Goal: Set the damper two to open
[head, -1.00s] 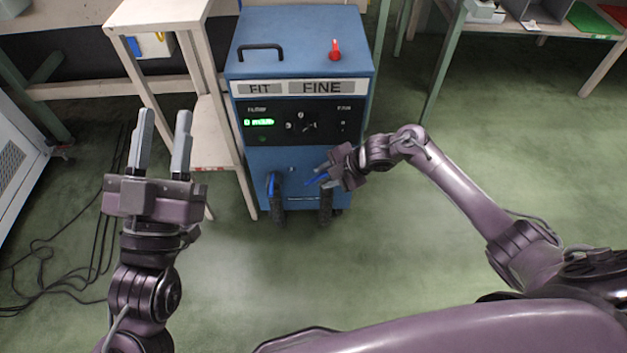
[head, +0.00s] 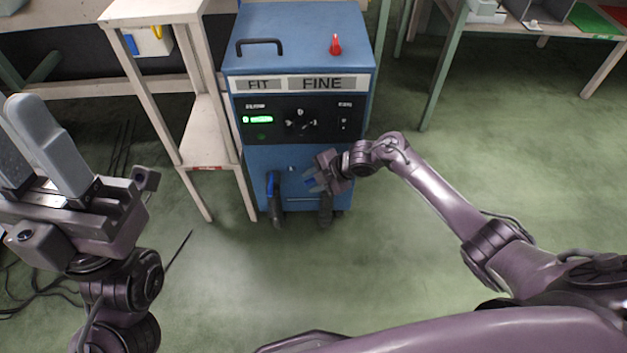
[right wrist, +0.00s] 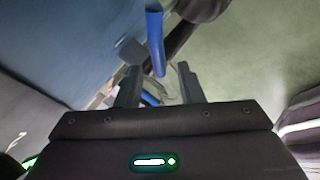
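The blue machine (head: 270,165) has two dark hose pipes low on its front, with a blue lever at each. The left blue lever (head: 271,185) stands roughly upright beside its pipe. The right blue lever (head: 309,181) is partly hidden by my right gripper (head: 313,183). No label tells me which damper is two. In the right wrist view, my right gripper (right wrist: 158,78) is open, and the near blue lever (right wrist: 155,40) reaches down between its fingertips; contact cannot be told. My left gripper (head: 14,135) is open and empty.
The machine's panel has a green display (head: 261,119) and a knob (head: 300,120). A red light (head: 336,45) and a black handle (head: 260,44) are on top. A pale wooden stand (head: 205,145) is close on the left. The green floor at right is clear.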

